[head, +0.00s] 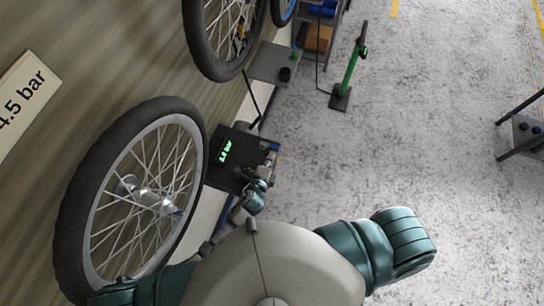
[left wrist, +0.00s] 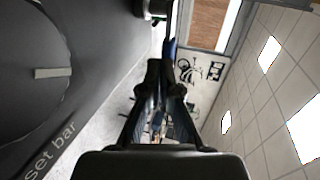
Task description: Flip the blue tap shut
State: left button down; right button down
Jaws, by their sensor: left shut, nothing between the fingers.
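The blue tap (head: 273,147) is a small blue lever at the right edge of a black box (head: 229,158) with a lit green display. It also shows in the left wrist view as a blue piece (left wrist: 169,49) just beyond my fingertips. My left gripper (head: 265,173) is just below the tap in the head view, shut and empty. Its dark fingers (left wrist: 160,70) meet close together in the left wrist view. I cannot tell whether they touch the tap. My right gripper is not in view; only part of my right arm shows.
A bike wheel (head: 100,190) stands left of the black box, with another wheel (head: 190,40) above. A green floor pump (head: 350,72) stands on the grey floor. A wall sign (head: 22,95) reads "4.5 bar". Floor to the right is mostly clear.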

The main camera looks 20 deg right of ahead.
pick_arm(q)
jog(key=shift+w+d, duration=0.2)
jog(key=shift+w, duration=0.15)
